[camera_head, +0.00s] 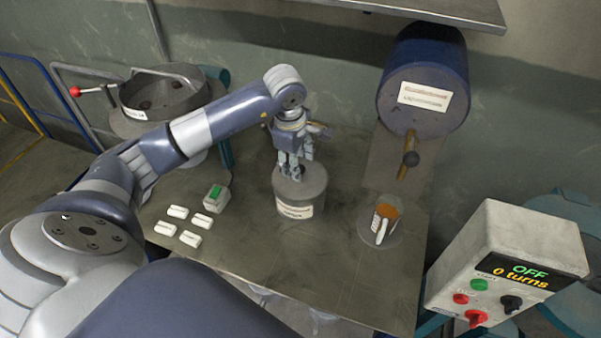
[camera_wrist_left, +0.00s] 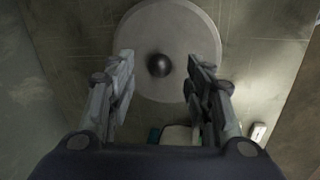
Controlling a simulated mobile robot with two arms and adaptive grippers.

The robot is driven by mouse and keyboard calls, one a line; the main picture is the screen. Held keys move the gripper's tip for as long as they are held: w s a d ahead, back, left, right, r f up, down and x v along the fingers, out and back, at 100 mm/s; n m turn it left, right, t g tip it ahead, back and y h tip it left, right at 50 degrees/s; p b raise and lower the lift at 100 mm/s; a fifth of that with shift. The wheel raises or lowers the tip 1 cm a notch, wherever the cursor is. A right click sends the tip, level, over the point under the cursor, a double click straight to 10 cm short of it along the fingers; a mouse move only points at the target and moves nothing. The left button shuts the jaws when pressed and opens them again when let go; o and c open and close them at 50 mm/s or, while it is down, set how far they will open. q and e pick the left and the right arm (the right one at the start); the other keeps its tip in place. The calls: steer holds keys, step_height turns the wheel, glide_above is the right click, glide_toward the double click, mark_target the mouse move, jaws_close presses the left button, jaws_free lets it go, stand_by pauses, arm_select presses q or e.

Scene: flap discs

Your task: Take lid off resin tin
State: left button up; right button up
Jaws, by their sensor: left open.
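The resin tin (camera_head: 297,206) is a grey round tin with a white label, standing upright on the metal table. Its grey round lid (camera_head: 314,185) is on top. In the left wrist view the lid (camera_wrist_left: 195,30) shows as a pale disc with a dark round knob (camera_wrist_left: 159,65) in its middle. My left gripper (camera_head: 289,172) points down over the lid. Its fingers (camera_wrist_left: 158,82) are open, one on each side of the knob and apart from it. In the head view the fingers hide the knob. My right gripper is not in view.
Several white blocks (camera_head: 178,212) and a small box with a green top (camera_head: 215,198) lie left of the tin. A cup with orange contents (camera_head: 387,208) stands right, below a blue drum (camera_head: 425,85). A control box (camera_head: 505,262) reads "OFF, 0 turns". The front table area is clear.

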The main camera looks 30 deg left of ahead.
arm_select(q)
steer(key=shift+w+f+p, duration=0.2)
steer(key=shift+f+p, duration=0.15)
steer(key=shift+f, duration=0.95)
steer(key=shift+w+f, duration=0.1)
steer(key=shift+c, duration=0.8)
steer(key=c, duration=0.9)
jaws_close()
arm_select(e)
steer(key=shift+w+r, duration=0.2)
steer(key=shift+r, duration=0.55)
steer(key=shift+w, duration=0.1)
